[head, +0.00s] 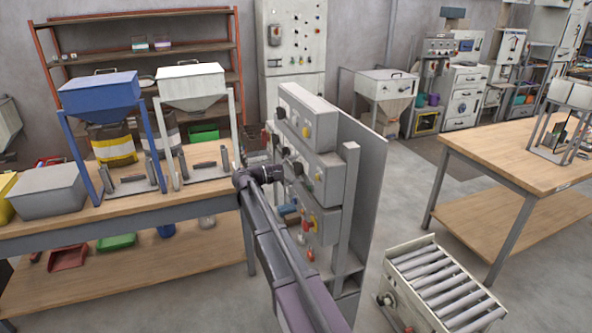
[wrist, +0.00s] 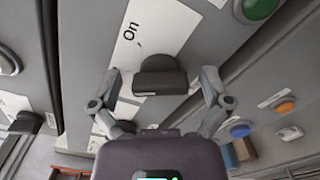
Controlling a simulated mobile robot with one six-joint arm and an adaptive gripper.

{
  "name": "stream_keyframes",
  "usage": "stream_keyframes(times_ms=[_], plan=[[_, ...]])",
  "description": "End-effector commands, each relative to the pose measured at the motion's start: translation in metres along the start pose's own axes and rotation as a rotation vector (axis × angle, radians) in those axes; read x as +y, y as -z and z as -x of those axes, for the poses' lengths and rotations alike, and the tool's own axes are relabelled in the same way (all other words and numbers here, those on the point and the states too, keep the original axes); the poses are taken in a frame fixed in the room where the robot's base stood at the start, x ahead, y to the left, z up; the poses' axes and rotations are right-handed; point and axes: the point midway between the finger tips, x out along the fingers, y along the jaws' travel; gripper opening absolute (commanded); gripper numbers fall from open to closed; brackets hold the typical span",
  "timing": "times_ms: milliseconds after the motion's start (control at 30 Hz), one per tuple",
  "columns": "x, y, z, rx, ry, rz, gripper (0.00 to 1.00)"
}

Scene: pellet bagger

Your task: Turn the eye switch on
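A dark switch knob (wrist: 160,70) sits on a grey panel in the wrist view, with a white label (wrist: 150,30) reading "On" above it. Whether it is the eye switch I cannot read. My gripper (wrist: 162,78) is open, with one finger on each side of this knob and a visible gap on both sides. In the head view my gripper (head: 262,175) is at the left face of the grey control panel (head: 320,180); the knob in front of it is hard to make out there.
Another dark knob (wrist: 27,122) is at lower left in the wrist view. A green button (wrist: 261,7), an orange button (wrist: 285,107) and a blue button (wrist: 240,130) are to the right. A workbench (head: 130,215) stands left of the panel; a roller conveyor (head: 440,285) is at lower right.

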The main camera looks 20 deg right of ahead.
Motion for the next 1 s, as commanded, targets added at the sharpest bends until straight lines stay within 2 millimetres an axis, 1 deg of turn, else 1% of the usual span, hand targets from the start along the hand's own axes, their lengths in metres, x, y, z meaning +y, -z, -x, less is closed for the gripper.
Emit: stream_keyframes(times_ms=[33, 67, 100, 167, 200, 233, 300, 667, 867, 1000], plan=[[0.0, 0.0, 0.0001, 0.0, 0.0, 0.0, 0.73], [0.0, 0.0, 0.0001, 0.0, 0.0, 0.0, 0.64], [0.0, 0.0, 0.0001, 0.0, 0.0, 0.0, 0.52], [0.0, 0.0, 0.0001, 0.0, 0.0, 0.0, 0.35], [0.0, -0.0001, 0.0001, 0.0, 0.0, 0.0, 0.23], [0.0, -0.0001, 0.0, 0.0, 0.0, 0.0, 0.2], [-0.0001, -0.0002, 0.0038, -0.001, 0.0, 0.0, 0.21], [-0.0005, -0.0001, -0.0001, 0.0, 0.0, -0.046, 0.21], [-0.0011, 0.0, -0.0004, 0.0, 0.0, -0.142, 0.21], [-0.0017, 0.0001, -0.0006, 0.0, 0.001, -0.243, 0.21]])
